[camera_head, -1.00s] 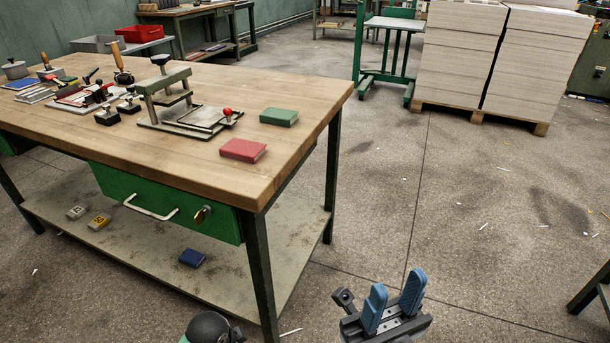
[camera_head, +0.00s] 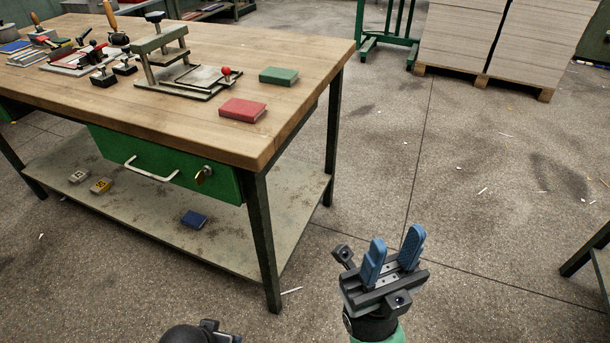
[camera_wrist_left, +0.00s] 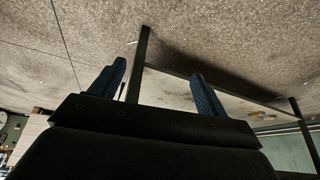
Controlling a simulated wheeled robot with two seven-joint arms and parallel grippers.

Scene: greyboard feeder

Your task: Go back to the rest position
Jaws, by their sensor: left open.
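My right gripper (camera_head: 394,252), with two blue fingers, is in the lower middle of the head view. Its fingers stand apart with nothing between them, over bare floor to the right of the workbench. My left gripper (camera_wrist_left: 158,85) shows in the left wrist view, its two blue fingers wide apart and empty. In the head view only a dark part of my left arm shows at the bottom edge; its fingers are not seen there.
The wooden workbench (camera_head: 309,88) bears a red book (camera_head: 242,110), a green book (camera_head: 278,75) and a metal press (camera_head: 160,55). A blue block (camera_head: 194,218) lies on its lower shelf. Pallet stacks (camera_head: 500,40) stand behind. Floor on the right is mostly clear.

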